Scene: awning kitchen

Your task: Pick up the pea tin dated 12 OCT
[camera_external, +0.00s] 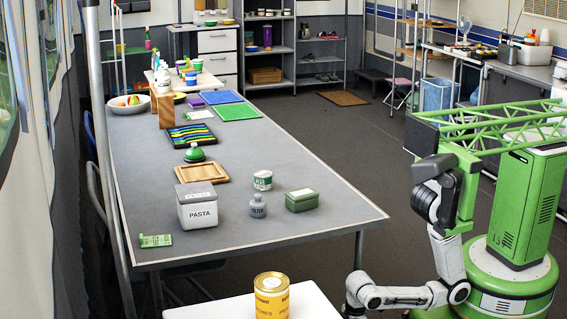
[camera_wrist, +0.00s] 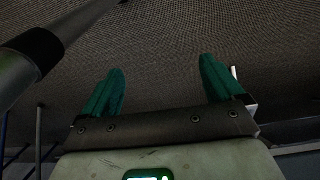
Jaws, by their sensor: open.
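No date of 12 OCT is legible on any tin. No tin shows in the wrist view. In the external view my arm hangs low beside the white surface, and I cannot make out the fingers.
The white surface (camera_external: 225,310) is cut off below. A dark pole (camera_wrist: 35,55) crosses the wrist view.

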